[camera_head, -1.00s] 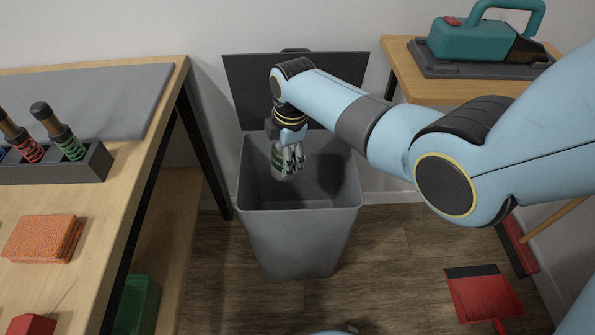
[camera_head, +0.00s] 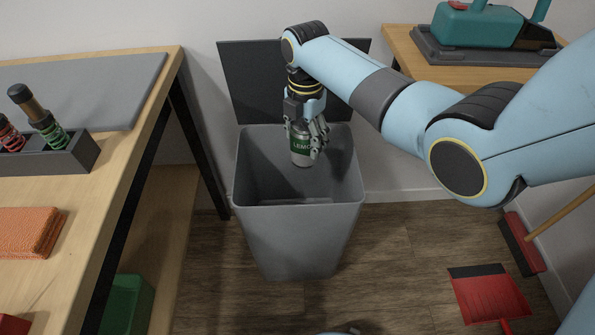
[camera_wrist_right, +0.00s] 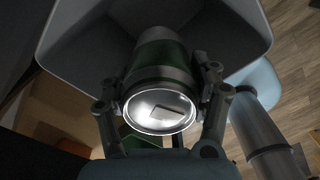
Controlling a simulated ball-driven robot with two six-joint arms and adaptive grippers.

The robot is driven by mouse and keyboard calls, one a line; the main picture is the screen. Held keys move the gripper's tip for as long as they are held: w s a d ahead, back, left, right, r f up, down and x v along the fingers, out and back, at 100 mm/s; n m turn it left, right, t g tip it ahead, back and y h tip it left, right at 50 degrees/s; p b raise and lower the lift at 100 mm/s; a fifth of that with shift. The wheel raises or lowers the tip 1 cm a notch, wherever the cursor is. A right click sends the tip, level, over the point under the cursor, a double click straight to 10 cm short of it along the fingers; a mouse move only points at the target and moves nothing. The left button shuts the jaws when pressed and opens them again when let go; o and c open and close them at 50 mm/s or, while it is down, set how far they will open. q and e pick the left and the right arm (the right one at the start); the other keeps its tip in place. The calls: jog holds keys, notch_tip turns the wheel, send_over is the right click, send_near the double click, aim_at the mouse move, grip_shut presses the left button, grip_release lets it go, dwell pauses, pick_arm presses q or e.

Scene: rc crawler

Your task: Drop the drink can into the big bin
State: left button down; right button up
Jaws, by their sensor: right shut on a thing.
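The drink can (camera_head: 301,149) is green and silver with white lettering. My right gripper (camera_head: 309,139) is shut on it and holds it upright over the mouth of the big bin, towards the back. The big bin (camera_head: 297,240) is grey and stands on the floor with its dark lid (camera_head: 245,85) open against the wall. In the right wrist view the can's silver end (camera_wrist_right: 161,111) faces the camera between the fingers (camera_wrist_right: 162,105), with the bin's inner wall (camera_wrist_right: 95,35) around and beyond it. My left gripper is not in view.
A wooden workbench (camera_head: 110,205) stands left of the bin, with a rack of shock absorbers (camera_head: 65,155) and an orange cloth (camera_head: 28,232). A red dustpan (camera_head: 488,295) lies on the floor.

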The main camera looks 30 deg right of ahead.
jog(key=shift+f, duration=0.15)
jog(key=o, duration=0.9)
notch_tip(320, 180, up, 12)
jog(key=shift+f, duration=0.1)
dwell(0.4)
